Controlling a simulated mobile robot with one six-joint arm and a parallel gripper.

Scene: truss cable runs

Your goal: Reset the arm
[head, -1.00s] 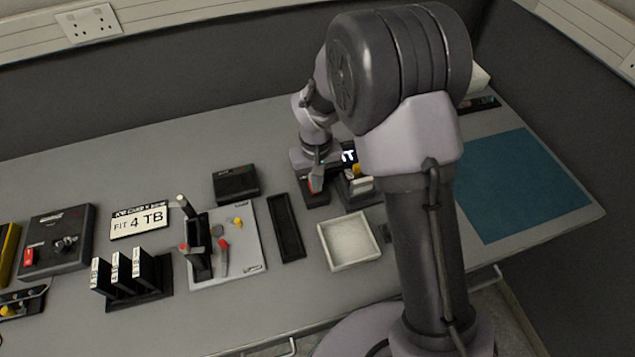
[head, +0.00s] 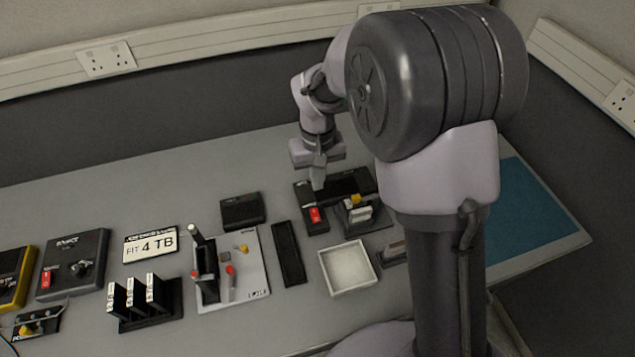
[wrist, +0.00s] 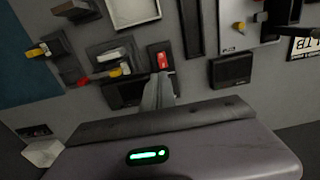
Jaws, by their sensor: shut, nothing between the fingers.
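My arm reaches over the grey bench in the head view. My gripper (head: 318,184) points down with its fingers together and holds nothing. It is above the back of a small black block with a red rocker switch (head: 315,214), apart from the switch. In the wrist view my gripper (wrist: 159,88) shows as closed fingers, and the red switch (wrist: 162,61) lies just beyond their tips. A long black unit (head: 348,184) stands behind the switch, partly hidden by the fingers. A fixture with a yellow knob (head: 356,199) and a pale block is just right of the switch.
A white tray (head: 347,287) and a narrow black tray (head: 289,252) lie in front. A grey board (head: 254,285), a "FIT 4 TB" sign (head: 150,244) and a rack of black drives (head: 155,317) are to the left. A blue mat (head: 540,220) at right is clear.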

